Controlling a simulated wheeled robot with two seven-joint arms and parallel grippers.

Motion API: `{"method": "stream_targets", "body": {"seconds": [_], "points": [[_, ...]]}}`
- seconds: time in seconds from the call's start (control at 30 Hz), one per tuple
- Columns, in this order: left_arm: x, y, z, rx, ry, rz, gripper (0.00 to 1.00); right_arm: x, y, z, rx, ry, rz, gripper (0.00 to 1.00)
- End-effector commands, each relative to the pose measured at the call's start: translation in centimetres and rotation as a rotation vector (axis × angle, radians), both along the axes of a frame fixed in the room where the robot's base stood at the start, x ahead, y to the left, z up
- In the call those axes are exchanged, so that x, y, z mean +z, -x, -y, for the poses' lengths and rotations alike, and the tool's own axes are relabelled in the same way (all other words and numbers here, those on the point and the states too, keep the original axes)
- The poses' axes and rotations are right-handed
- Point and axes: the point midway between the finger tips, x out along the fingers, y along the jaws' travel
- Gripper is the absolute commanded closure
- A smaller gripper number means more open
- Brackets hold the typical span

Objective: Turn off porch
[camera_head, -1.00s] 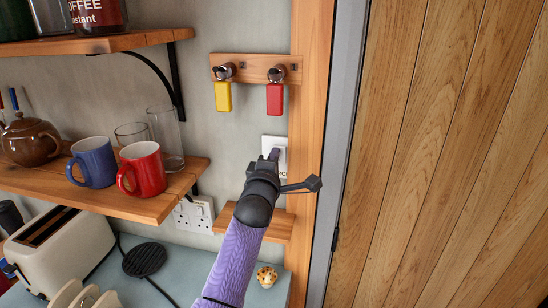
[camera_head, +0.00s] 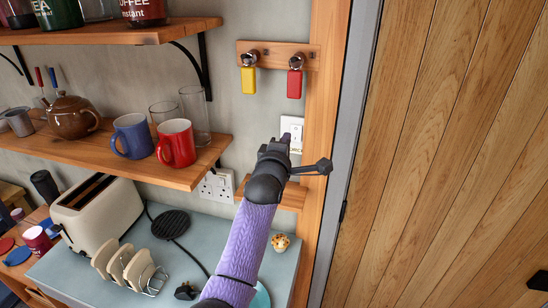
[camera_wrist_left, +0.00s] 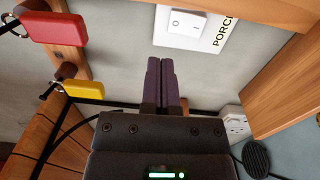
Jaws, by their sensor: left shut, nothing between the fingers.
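The porch light switch (camera_head: 291,126) is a white wall plate with a white rocker, left of the door frame. In the left wrist view the switch (camera_wrist_left: 187,23) shows at the top, with a partly cut-off label reading "PORC". I cannot tell which way the rocker is set. My left gripper (camera_head: 284,143) is just below the switch and covers its lower part in the head view. In the left wrist view the gripper's purple fingers (camera_wrist_left: 163,65) are together and empty, pointing at the wall below the plate. They look apart from the rocker. My right gripper is not in view.
A key rack (camera_head: 277,55) with yellow and red fobs hangs above the switch. A mug shelf (camera_head: 120,155) is to the left. A small wooden ledge (camera_head: 287,195) and a socket (camera_head: 217,187) sit below. The wooden door (camera_head: 450,150) is to the right.

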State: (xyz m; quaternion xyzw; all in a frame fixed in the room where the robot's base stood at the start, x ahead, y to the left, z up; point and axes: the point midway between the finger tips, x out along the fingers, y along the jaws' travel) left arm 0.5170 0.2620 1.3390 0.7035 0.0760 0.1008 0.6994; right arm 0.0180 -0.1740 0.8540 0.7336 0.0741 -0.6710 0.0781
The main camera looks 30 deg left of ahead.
Motion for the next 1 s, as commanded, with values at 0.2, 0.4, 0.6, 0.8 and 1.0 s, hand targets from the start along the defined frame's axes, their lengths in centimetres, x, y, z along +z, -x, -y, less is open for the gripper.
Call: {"method": "stream_targets", "body": {"seconds": [0.2, 0.4, 0.6, 0.8, 1.0], "points": [[0.4, 4.1, 1.0, 0.0, 0.002, 0.001, 1.0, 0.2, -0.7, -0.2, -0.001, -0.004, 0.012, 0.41], [0.8, 7.1, 1.8, 0.0, 0.003, 0.001, 1.0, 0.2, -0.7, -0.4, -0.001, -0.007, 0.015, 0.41], [0.9, 8.0, 2.0, 0.001, 0.0, 0.001, 1.0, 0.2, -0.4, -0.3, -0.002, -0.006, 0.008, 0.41], [0.9, 8.0, 2.0, 0.0, 0.0, 0.001, 1.0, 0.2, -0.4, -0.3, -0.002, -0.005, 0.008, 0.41], [0.7, 8.0, 2.1, -0.002, -0.011, -0.012, 1.0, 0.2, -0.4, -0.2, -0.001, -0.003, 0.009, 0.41]]}}
